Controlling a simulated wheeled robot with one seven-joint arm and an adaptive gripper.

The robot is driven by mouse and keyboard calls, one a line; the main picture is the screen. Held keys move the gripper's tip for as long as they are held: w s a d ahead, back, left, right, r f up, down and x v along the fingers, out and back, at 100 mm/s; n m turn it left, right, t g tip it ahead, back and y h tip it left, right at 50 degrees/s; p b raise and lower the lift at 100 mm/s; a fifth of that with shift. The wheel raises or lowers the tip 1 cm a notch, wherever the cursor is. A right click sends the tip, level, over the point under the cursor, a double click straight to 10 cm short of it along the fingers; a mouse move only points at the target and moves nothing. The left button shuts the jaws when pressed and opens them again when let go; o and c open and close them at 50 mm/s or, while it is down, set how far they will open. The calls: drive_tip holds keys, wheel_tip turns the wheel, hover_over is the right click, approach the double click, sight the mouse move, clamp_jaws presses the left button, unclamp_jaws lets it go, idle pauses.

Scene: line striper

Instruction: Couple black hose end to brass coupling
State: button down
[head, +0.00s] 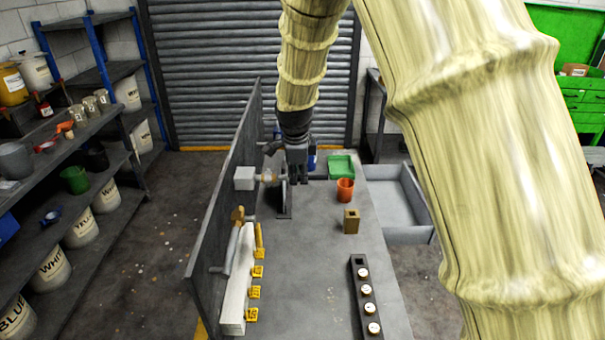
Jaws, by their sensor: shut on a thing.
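My gripper (298,180) points down above the far part of the workbench, shut on the black hose end. The held end is mostly hidden by the fingers, and a dark length of hose (318,178) shows just to the right of them. The brass coupling (268,178) sticks out from a pale box on the upright grey panel, just left of my gripper. From this view I cannot tell whether the hose end and the coupling touch.
A dark upright bracket (285,200) stands close under my gripper. An orange cup (345,190), a green tray (341,166) and a tan block (351,221) are to the right. The grey panel (225,200) walls the bench's left side. An open drawer (402,233) juts out right.

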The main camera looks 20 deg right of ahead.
sight(288, 177)
drive_tip(key=shift+w+a+p, duration=0.2)
drive_tip(key=shift+a, duration=0.5)
drive_tip(key=shift+w+a+p, duration=0.15)
drive_tip(key=shift+w+a, duration=0.05)
drive_tip(key=shift+a, duration=0.45)
idle(1.1)
drive_tip(key=c, duration=1.3)
unclamp_jaws()
drive_tip(key=shift+a, duration=0.1)
drive_tip(key=o, duration=0.4)
drive_tip(key=shift+c, duration=0.2)
drive_tip(key=shift+w, duration=0.1)
drive_tip(key=p+v, duration=0.3)
drive_tip(key=v, duration=0.4)
